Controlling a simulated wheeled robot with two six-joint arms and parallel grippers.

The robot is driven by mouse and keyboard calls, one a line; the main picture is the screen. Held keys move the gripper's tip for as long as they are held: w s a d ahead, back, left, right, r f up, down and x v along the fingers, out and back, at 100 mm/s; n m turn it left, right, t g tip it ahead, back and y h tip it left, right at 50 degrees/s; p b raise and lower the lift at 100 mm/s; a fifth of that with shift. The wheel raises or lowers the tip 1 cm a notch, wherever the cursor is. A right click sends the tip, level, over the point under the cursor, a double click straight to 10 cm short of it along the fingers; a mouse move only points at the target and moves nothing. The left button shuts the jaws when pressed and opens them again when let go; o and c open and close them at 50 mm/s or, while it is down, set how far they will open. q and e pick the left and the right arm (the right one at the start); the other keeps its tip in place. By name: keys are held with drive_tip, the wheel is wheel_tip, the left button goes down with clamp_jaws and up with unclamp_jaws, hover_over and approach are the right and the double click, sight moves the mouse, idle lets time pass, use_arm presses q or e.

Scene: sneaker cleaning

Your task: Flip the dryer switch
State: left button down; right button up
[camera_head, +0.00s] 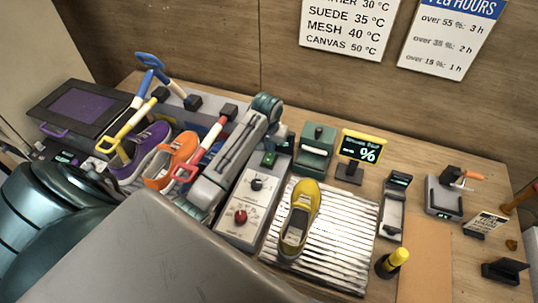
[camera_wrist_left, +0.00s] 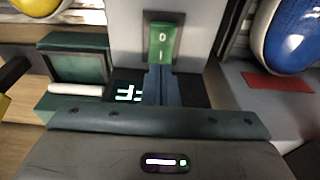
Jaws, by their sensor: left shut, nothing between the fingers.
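The dryer's pale control box (camera_head: 245,203) stands left of the slatted rack, with a black knob and a red knob on top. Its green rocker switch (camera_head: 269,158) is at the far end. In the left wrist view the switch (camera_wrist_left: 161,45) is large, marked O and I, in a dark frame. My left gripper (camera_wrist_left: 161,72) is shut and empty. Its dark blue fingertips are at the lower, I-marked edge of the switch; I cannot tell if they touch. In the head view the gripper (camera_head: 277,140) is partly hidden by its wrist. My right gripper is not in view.
A yellow sneaker (camera_head: 299,215) lies on the slatted rack (camera_head: 345,237). A green device (camera_head: 316,148) and a percent display (camera_head: 361,148) stand behind. Purple (camera_head: 140,155) and orange (camera_head: 172,160) sneakers and several brushes crowd the left. A tan mat (camera_head: 425,262) is bare at right.

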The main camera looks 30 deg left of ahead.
sight(270, 154)
use_arm(q)
drive_tip(key=shift+f+b, duration=0.3)
drive_tip(key=shift+f, duration=0.8)
idle(0.4)
drive_tip(key=shift+r+p, duration=0.65)
drive_tip(key=shift+r, duration=2.9)
